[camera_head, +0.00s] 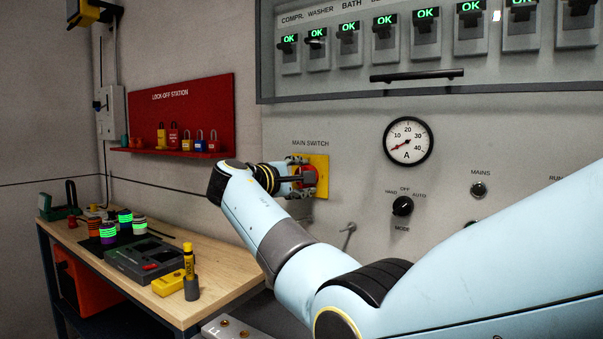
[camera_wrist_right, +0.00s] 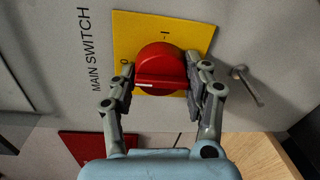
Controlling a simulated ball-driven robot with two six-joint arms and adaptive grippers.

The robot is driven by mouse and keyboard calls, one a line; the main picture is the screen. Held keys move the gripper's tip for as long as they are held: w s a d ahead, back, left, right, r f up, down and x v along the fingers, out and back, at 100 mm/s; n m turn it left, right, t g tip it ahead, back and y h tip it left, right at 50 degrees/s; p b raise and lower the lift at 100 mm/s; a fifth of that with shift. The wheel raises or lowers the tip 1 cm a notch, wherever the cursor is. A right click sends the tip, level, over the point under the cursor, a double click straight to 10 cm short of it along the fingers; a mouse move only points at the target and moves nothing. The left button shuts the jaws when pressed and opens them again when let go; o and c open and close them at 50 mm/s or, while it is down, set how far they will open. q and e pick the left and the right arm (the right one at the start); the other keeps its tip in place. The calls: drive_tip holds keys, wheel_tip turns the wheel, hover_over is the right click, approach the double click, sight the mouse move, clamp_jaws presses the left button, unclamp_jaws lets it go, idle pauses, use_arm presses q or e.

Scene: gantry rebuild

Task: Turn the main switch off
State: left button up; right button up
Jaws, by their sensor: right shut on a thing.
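The main switch is a red knob (camera_wrist_right: 162,66) on a yellow plate (camera_wrist_right: 190,28); the plate also shows in the head view (camera_head: 321,162), mostly behind my gripper. My right gripper (camera_head: 303,178) reaches it from the left side. In the wrist view its two fingers (camera_wrist_right: 158,86) are shut on opposite sides of the knob's grip bar. The bar's white mark lies at its left end in that view, towards the 0 side. The I mark is at the plate's top there. My left gripper is not in view.
The ammeter (camera_head: 408,141) needle is near zero. A mode knob (camera_head: 402,205) and a small metal lever (camera_head: 348,236) sit near the switch. A red lock-off board (camera_head: 205,105) hangs behind.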

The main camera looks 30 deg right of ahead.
drive_tip(key=shift+f, duration=0.1)
idle(0.3)
drive_tip(key=o, duration=1.2)
drive_tip(key=shift+a, duration=0.1)
drive_tip(key=shift+c, duration=0.2)
drive_tip(key=v, duration=0.7)
drive_tip(key=shift+a, duration=0.25)
